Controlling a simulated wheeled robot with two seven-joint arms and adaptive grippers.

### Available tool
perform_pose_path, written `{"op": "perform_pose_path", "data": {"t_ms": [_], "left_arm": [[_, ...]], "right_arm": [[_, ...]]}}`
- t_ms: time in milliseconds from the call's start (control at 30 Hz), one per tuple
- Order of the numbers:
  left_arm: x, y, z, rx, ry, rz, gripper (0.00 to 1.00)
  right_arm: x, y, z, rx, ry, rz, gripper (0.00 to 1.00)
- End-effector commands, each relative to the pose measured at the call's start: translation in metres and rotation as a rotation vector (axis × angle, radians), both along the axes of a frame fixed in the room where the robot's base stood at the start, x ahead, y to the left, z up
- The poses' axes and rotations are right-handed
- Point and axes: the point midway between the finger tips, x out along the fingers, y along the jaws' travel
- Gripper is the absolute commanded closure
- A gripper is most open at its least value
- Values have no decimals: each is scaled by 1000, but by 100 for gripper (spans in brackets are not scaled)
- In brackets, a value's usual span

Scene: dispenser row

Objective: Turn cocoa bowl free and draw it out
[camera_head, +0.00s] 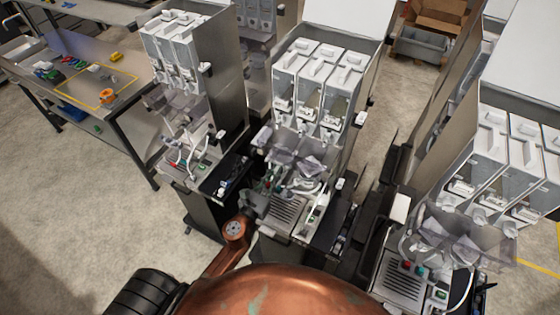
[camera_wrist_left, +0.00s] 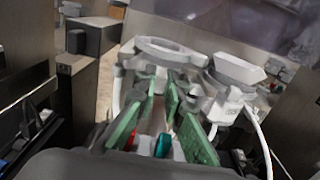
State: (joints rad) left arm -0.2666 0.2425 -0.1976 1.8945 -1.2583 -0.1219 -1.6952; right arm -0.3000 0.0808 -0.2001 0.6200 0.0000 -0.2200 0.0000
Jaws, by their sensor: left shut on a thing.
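My left gripper (camera_head: 268,189) reaches into the middle dispenser (camera_head: 318,75) from its front left. In the left wrist view its green-padded fingers (camera_wrist_left: 168,105) are shut on the lower part of a white, round-rimmed bowl (camera_wrist_left: 170,47), which I take for the cocoa bowl. The bowl sits upright at the dispenser front. The exact contact is partly hidden by the fingers. A second white bowl with a square-cornered top (camera_wrist_left: 240,68) stands just to its right. My right gripper is not in view.
Similar dispensers stand on the left (camera_head: 185,60) and right (camera_head: 490,165). A white hose (camera_wrist_left: 262,140) hangs beside the second bowl. The drip grille (camera_head: 287,215) lies below the bowls. A workbench (camera_head: 128,68) with small items stands at the far left, with open floor before it.

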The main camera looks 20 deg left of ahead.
Motion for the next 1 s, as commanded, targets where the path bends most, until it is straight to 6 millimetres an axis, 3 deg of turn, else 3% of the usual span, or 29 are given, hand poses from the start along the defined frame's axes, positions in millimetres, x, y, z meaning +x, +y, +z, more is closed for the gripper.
{"op": "perform_pose_path", "data": {"t_ms": [500,1000], "left_arm": [[-25,9,-2,1,1,2,100],[-31,9,-2,1,2,1,100]], "right_arm": [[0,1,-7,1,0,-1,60],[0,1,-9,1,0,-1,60]]}}
